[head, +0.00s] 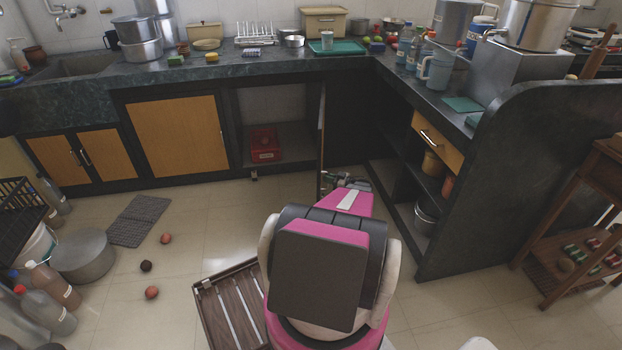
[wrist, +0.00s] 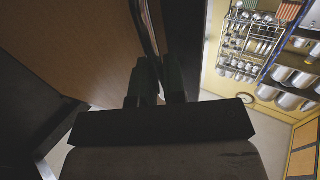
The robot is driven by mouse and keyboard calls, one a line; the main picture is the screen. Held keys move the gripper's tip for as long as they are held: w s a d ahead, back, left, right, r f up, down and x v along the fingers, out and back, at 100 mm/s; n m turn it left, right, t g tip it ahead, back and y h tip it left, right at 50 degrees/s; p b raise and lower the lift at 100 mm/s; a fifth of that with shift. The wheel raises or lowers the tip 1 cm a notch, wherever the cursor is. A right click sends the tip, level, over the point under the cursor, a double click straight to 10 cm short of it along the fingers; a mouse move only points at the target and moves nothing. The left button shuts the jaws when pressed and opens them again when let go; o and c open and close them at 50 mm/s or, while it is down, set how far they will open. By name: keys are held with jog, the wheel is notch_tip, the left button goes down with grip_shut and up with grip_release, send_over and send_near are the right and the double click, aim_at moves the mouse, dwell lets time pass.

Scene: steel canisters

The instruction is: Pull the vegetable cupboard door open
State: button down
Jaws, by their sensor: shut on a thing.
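The cupboard door (head: 321,125) stands swung out from the counter and shows nearly edge-on in the head view. The open compartment to its left holds a red crate (head: 264,143). In the wrist view the door's wooden face (wrist: 85,45) fills the upper left. Its metal handle (wrist: 149,28) runs down between the dark fingers of my gripper (wrist: 158,75), which is shut on it. In the head view my gripper (head: 332,182) is small beside the door's lower part, and my arm hides some of the area.
A shut wooden cupboard (head: 178,135) is left of the opening. Open shelves and a drawer (head: 437,140) line the right counter. A wooden rack (head: 225,305), a grey mat (head: 139,220) and several round vegetables (head: 152,292) lie on the floor. Floor left of my arm is partly clear.

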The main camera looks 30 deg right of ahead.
jog(key=s+d, duration=0.3)
jog(key=d, duration=0.6)
jog(key=s+d, duration=0.3)
jog(key=d, duration=0.6)
jog(key=shift+s, duration=0.3)
jog(key=c, duration=1.2)
grip_release()
jog(key=shift+a, duration=0.1)
